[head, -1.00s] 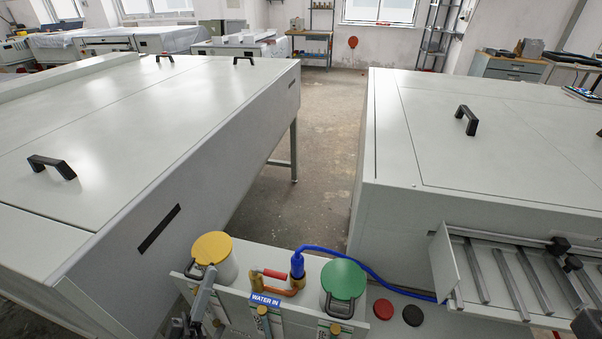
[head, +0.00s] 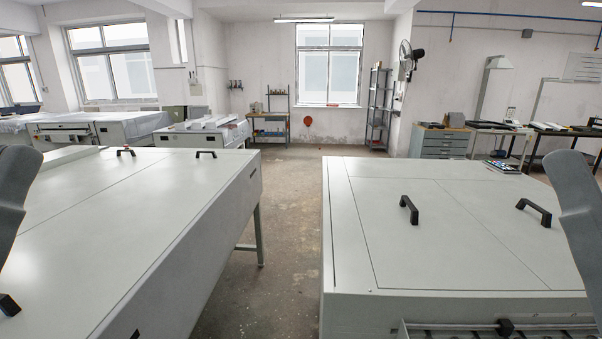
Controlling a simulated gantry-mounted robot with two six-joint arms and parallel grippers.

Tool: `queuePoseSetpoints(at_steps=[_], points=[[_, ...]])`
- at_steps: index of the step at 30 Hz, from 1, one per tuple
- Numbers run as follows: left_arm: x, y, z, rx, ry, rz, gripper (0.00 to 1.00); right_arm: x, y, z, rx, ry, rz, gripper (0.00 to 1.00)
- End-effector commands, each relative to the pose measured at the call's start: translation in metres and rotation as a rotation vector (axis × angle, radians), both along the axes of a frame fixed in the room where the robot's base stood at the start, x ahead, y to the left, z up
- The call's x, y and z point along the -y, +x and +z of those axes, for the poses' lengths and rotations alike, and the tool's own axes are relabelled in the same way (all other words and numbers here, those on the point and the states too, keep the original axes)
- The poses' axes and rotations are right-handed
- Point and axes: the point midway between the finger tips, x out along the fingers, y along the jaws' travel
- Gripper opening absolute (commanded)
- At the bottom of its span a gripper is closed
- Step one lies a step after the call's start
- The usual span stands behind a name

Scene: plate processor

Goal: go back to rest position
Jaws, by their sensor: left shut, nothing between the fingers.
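Neither of my grippers' fingers show in the head view. A grey link of my left arm stands at the left edge, and a grey link of my right arm stands at the right edge. Both links are cut off by the frame. I see nothing held. The plate processor's pale right-hand cabinet (head: 450,260) fills the lower right, with black handles (head: 409,210) on its closed lid. The left-hand cabinet (head: 110,240) fills the lower left, also closed.
A floor aisle (head: 275,235) runs free between the two cabinets. A rail with a black clamp (head: 506,327) shows at the bottom right. Shelves (head: 378,110), a drawer unit (head: 440,142) and a wall fan (head: 407,60) stand far back.

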Motion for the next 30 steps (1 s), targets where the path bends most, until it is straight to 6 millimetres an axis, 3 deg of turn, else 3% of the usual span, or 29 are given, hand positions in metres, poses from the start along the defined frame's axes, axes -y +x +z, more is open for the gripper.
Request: queuePoseSetpoints(at_steps=[1,5,18,21,24,30], points=[[0.000,0.000,0.044,0.001,-0.001,0.000,0.00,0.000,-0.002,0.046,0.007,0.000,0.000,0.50],[-0.001,0.000,0.095,0.000,-0.002,0.001,0.00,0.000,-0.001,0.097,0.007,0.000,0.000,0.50],[-0.001,0.001,0.310,0.000,-0.004,0.001,0.00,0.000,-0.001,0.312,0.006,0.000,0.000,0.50],[-0.001,0.001,0.342,-0.001,-0.003,0.001,0.00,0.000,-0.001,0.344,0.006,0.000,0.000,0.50],[-0.001,0.001,0.358,-0.001,-0.003,0.001,0.00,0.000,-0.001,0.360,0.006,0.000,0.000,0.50],[-0.001,0.001,0.358,-0.001,-0.003,0.001,0.00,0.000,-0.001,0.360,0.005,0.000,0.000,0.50]])
